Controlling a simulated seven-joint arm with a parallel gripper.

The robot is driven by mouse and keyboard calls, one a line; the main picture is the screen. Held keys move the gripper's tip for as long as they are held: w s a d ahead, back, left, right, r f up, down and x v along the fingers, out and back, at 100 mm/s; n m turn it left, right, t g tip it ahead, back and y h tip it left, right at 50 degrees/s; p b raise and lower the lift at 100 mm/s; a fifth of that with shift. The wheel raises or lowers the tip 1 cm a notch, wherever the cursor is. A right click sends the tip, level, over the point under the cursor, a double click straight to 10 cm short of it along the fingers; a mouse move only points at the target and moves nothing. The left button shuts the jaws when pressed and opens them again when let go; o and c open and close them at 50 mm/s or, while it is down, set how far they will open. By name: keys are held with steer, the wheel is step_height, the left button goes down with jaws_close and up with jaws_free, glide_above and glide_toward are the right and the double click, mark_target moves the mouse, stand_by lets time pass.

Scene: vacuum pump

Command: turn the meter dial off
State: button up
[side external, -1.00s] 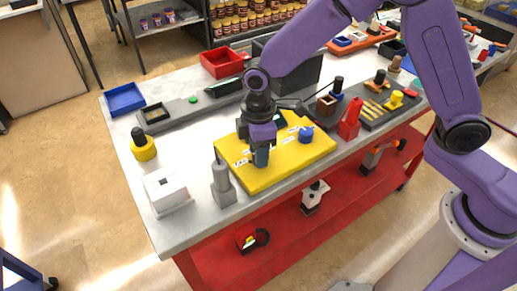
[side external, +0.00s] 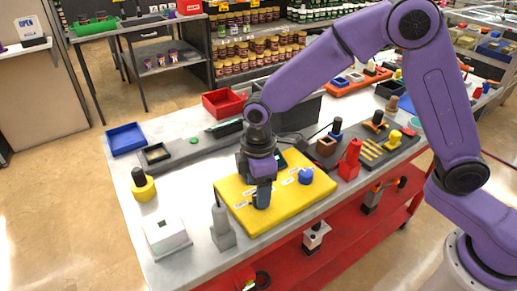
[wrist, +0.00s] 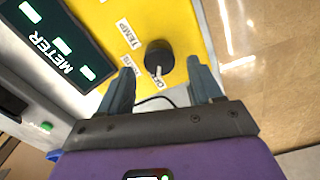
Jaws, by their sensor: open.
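The yellow panel (side external: 236,208) lies on the bench and carries the dark METER display (wrist: 62,48), which is partly cut off in the wrist view. A dark round dial (wrist: 159,54) with a white pointer mark sits on the panel beside small white labels. My gripper (wrist: 163,88) is open, with one finger to each side of the dial's near side in the wrist view. No contact with the dial can be made out. In the side view my gripper (side external: 263,200) points down over the panel's front left part and hides this dial. A blue knob (side external: 305,176) stands to its right.
A grey upright bottle-like part (side external: 221,228) stands close to the left of the panel. A white box (side external: 167,237) and a yellow ring with a black knob (side external: 143,187) are further left. A red part (side external: 350,160) stands to the right.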

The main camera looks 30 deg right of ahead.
step_height(320, 180, up, 15)
steer(key=shift+r, duration=0.15)
stand_by(0.6)
steer(key=s+d+f+m, duration=0.1)
steer(key=s+d+f, duration=0.2)
steer(key=s+d, duration=0.7)
steer(key=s+d+f+m, duration=0.1)
steer(key=s+d+f, duration=0.3)
steer(key=s+d, duration=0.6)
steer(key=s, duration=0.4)
steer(key=shift+d, duration=0.3)
steer(key=shift+s, duration=0.1)
